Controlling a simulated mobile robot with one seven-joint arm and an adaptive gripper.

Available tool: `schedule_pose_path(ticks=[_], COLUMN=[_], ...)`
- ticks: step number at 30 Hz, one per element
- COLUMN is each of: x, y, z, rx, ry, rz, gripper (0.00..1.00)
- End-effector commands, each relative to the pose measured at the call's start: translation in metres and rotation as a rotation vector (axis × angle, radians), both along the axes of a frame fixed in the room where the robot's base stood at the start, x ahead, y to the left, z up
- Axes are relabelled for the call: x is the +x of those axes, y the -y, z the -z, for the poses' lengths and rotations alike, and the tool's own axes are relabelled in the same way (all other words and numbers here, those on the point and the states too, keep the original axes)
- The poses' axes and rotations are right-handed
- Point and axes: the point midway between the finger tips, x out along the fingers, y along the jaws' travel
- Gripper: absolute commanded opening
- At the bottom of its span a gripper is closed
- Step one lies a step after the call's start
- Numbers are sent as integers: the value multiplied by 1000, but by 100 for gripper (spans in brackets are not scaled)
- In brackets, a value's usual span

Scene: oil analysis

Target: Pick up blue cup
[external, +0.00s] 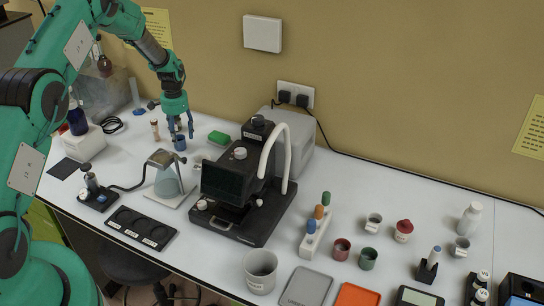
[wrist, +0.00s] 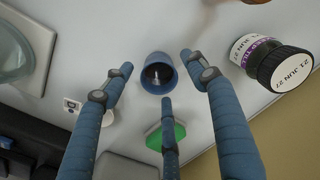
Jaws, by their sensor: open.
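The blue cup (external: 180,143) stands on the white table below my gripper (external: 181,130) in the external view. In the wrist view the blue cup (wrist: 158,74) shows its open mouth toward the camera, with a shiny spot inside. My gripper (wrist: 160,85) is open there. Its blue fingers spread to the left, right and below the cup, with nothing held. Gaps show between the fingers and the cup in the wrist view.
A dark-capped, labelled bottle (wrist: 272,62) is close by. A stand with a flask (external: 168,180) and a black instrument (external: 240,190) are nearby.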

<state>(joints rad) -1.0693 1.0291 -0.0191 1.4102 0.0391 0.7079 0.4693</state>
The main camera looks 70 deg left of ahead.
Motion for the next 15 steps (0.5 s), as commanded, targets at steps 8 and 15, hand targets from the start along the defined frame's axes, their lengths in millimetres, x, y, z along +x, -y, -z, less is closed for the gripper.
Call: schedule_pose_path(ticks=[8, 15], x=[-1, -1], y=[-1, -1], z=[25, 31], rx=[-1, 0], ry=[-1, 0], rz=[0, 0], gripper=[58, 58])
